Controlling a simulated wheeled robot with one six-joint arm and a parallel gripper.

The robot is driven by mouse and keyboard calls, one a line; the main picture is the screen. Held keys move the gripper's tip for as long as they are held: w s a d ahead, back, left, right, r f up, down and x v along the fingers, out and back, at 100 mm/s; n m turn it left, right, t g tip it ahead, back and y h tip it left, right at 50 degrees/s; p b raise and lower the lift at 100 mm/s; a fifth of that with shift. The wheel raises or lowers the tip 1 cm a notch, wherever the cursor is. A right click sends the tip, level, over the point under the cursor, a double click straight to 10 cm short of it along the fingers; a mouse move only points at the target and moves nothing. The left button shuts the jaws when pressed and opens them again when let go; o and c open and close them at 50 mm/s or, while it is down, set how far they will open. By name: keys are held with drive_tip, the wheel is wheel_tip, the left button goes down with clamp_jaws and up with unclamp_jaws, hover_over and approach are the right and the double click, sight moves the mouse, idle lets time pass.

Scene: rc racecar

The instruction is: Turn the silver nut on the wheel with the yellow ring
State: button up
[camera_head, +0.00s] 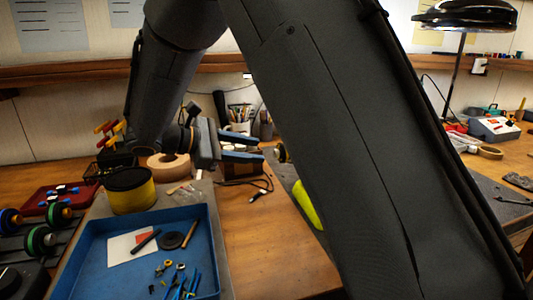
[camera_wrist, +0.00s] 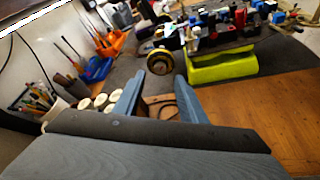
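In the wrist view, a dark wheel with a yellow ring (camera_wrist: 160,63) is on the near end of the car (camera_wrist: 215,35). The car rests on a yellow-green stand (camera_wrist: 222,67). The silver nut is too small to make out clearly at the wheel's centre. My gripper (camera_wrist: 160,80) is open and empty, its two blue fingers apart and pointing towards the wheel, with a gap before it. In the head view, my gripper (camera_head: 262,149) shows left of the wheel's yellow edge (camera_head: 283,153). My arm hides most of the car there.
A blue tray (camera_head: 82,240) with small parts and tools lies at the front left, near a yellow-and-black tub (camera_head: 131,191). Spare wheels (camera_head: 40,240) stand at the far left. A tool cup (camera_head: 240,120) is behind my gripper. The wooden bench (camera_head: 265,240) is clear in front.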

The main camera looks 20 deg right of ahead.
sight(275, 154)
drive_tip(key=shift+x, duration=2.55)
clamp_jaws()
